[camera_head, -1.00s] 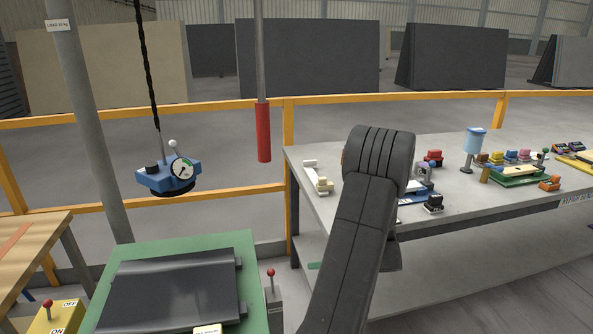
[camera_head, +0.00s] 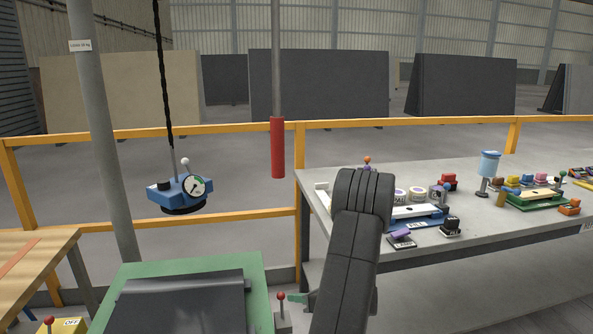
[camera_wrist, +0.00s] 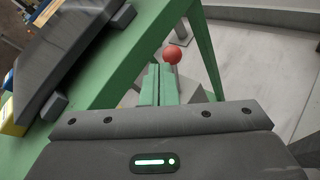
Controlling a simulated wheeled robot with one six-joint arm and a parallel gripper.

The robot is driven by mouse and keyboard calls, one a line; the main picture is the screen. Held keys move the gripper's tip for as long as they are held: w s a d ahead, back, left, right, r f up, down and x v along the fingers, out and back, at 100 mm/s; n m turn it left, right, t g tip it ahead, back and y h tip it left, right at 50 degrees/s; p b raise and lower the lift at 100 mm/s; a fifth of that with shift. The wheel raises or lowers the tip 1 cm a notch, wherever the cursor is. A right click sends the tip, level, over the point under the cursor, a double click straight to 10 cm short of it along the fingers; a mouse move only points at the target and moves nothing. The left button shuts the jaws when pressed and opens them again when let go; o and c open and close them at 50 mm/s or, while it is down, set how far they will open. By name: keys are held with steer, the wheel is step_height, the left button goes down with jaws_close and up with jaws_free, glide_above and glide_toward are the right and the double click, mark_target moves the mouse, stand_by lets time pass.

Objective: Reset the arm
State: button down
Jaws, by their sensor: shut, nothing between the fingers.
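My dark arm rises from the bottom of the head view, with its bend in front of the workbench. In the wrist view my gripper (camera_wrist: 159,72) shows two green fingers closed together with nothing between them. A red lever ball (camera_wrist: 173,54) shows just beyond the fingertips; I cannot tell whether they touch. In the head view the green fingers (camera_head: 298,298) peek out left of my arm, close to a red-knobbed lever (camera_head: 281,296). The rest of my gripper is hidden there.
A green stand (camera_head: 255,290) holds a dark slab (camera_head: 180,302). A blue lifting device (camera_head: 180,193) hangs above it. A grey workbench (camera_head: 420,262) carries stamps and small items. A wooden table (camera_head: 40,255) is at left. A yellow rail (camera_head: 240,127) runs behind.

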steer(key=s+f+n+t+y+b, duration=0.1)
steer(key=b, duration=0.4)
steer(key=s+f+n+t+y+b, duration=0.1)
steer(key=s+f+n+t+b, duration=0.1)
steer(key=b, duration=0.4)
steer(key=shift+s+a+f, duration=0.1)
steer(key=shift+a+f, duration=0.1)
steer(key=shift+b, duration=0.35)
steer(key=shift+r, duration=0.15)
